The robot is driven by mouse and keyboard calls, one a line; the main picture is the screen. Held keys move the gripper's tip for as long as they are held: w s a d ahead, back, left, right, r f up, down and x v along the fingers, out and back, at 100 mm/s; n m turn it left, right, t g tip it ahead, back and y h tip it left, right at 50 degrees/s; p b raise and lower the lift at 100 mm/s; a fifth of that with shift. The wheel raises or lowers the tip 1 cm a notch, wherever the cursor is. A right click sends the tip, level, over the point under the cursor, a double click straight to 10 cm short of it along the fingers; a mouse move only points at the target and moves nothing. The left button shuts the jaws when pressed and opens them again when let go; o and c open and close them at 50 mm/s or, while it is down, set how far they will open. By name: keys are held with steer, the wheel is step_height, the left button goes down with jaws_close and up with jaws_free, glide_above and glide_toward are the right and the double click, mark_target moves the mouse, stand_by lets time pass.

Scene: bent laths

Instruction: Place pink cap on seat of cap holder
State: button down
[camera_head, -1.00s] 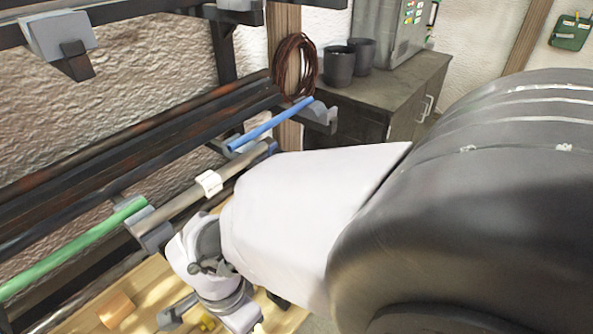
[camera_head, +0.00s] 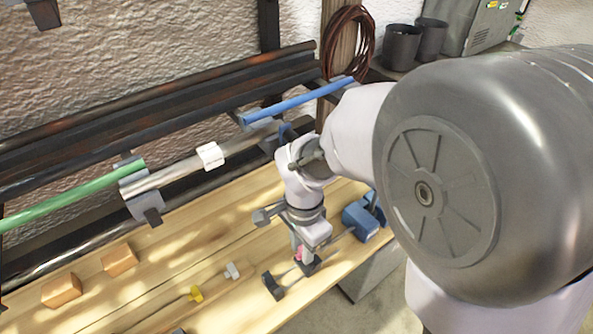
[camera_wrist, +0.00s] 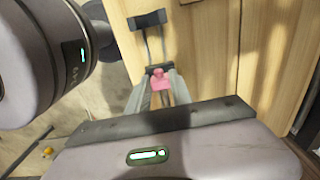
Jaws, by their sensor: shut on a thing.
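The pink cap (camera_wrist: 160,79) sits between the fingertips of my gripper (camera_wrist: 161,73) in the wrist view. The jaws are shut on it. In the head view a small bit of the pink cap (camera_head: 298,254) shows beside my gripper (camera_head: 306,260), low over the wooden bench. A dark fixture with two thin rods (camera_wrist: 155,45) and a dark end block (camera_wrist: 148,19) lies just beyond the cap in the wrist view. I cannot tell whether this is the cap holder, or whether the cap touches it. The seat is not clearly visible.
On the wooden bench (camera_head: 165,262) stand a blue clamp-like device (camera_head: 361,220), a yellow piece (camera_head: 196,293), a white piece (camera_head: 232,270) and two wooden blocks (camera_head: 119,259). A rack with a green pipe (camera_head: 70,195) and a blue pipe (camera_head: 297,101) runs behind.

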step_height(320, 180, down, 3)
steer(key=shift+f+b, duration=0.15)
steer(key=shift+b, duration=0.6)
steer(key=shift+f, duration=0.2)
steer(key=c, duration=1.1)
jaws_free()
steer(key=shift+c, duration=0.2)
step_height(320, 180, up, 12)
steer(key=p, duration=0.5)
steer(key=s+d+r+n+t+y, duration=0.2)
steer(key=s+d+r+n+t, duration=0.3)
steer(key=s+r, duration=0.6)
steer(key=shift+s+d+n+t, duration=0.2)
steer(key=shift+d+n+t, duration=0.2)
steer(key=shift+d+n, duration=0.5)
steer(key=shift+f, duration=0.15)
